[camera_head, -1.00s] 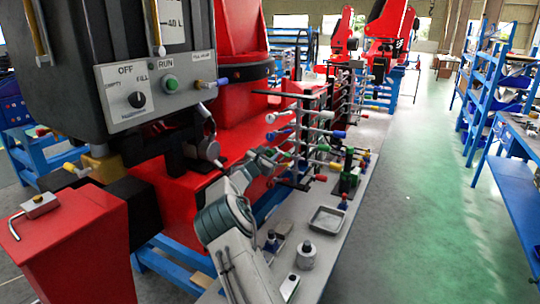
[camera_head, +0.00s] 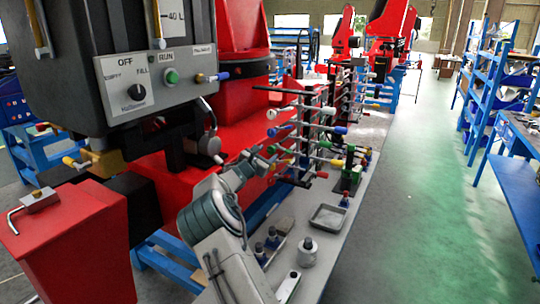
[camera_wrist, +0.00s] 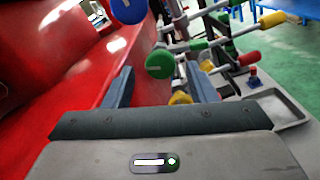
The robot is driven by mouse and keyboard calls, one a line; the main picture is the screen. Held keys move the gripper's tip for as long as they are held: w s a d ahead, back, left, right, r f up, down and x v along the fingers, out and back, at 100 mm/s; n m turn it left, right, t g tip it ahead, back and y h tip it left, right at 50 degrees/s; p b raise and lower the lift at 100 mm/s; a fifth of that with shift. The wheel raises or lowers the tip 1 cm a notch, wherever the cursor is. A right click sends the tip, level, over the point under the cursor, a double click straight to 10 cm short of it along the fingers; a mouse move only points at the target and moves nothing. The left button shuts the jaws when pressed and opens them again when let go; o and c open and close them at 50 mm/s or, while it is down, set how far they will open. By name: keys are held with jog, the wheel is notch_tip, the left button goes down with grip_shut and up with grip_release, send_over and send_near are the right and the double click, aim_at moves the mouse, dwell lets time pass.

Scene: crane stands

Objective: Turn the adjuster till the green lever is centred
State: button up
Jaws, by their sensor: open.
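The rack of levers (camera_head: 305,140) stands beside the red machine, with white rods and coloured knobs. In the wrist view a round green knob (camera_wrist: 159,65) with a pale slot line shows ahead, between my fingers in the picture; I cannot tell its distance. A yellow piece (camera_wrist: 180,98) shows below it, partly hidden by my gripper. A blue knob (camera_wrist: 127,10) is above. My gripper (camera_wrist: 160,72) is open, with nothing visibly held. I cannot tell which part is the adjuster, nor whether the green lever is centred. In the head view my arm partly covers the rack's near side.
The red machine body (camera_wrist: 65,60) fills the left of the wrist view. A grey tray (camera_head: 327,217) and small fittings (camera_head: 307,251) are on the bench right of my arm. More rods with yellow and red knobs (camera_wrist: 249,58) stick out at right.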

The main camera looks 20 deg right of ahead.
jog(key=b+v, duration=0.1)
jog(key=v, duration=0.2)
jog(key=shift+s+a, duration=0.25)
jog(key=s+d+m+g+y, duration=0.15)
jog(key=s+m+g, duration=0.25)
jog(key=s+m, duration=0.5)
jog(key=s+d+m+g+y, duration=0.1)
jog(key=s+m+g+y, duration=0.25)
jog(key=s, duration=0.85)
jog(key=s+a+f+m+y, duration=0.1)
jog(key=s+a+m+y, duration=0.2)
jog(key=s+a, duration=0.4)
jog(key=s+a+f+m+y, duration=0.1)
jog(key=s+a+m+y, duration=0.2)
jog(key=s+a, duration=0.4)
jog(key=s+a+f+m+y, duration=0.1)
jog(key=s+a+m+y, duration=0.2)
jog(key=s+a, duration=0.4)
jog(key=s, duration=0.9)
jog(key=shift+s, duration=0.4)
jog(key=shift+a+g, duration=0.1)
jog(key=shift+g, duration=0.15)
dwell(1.2)
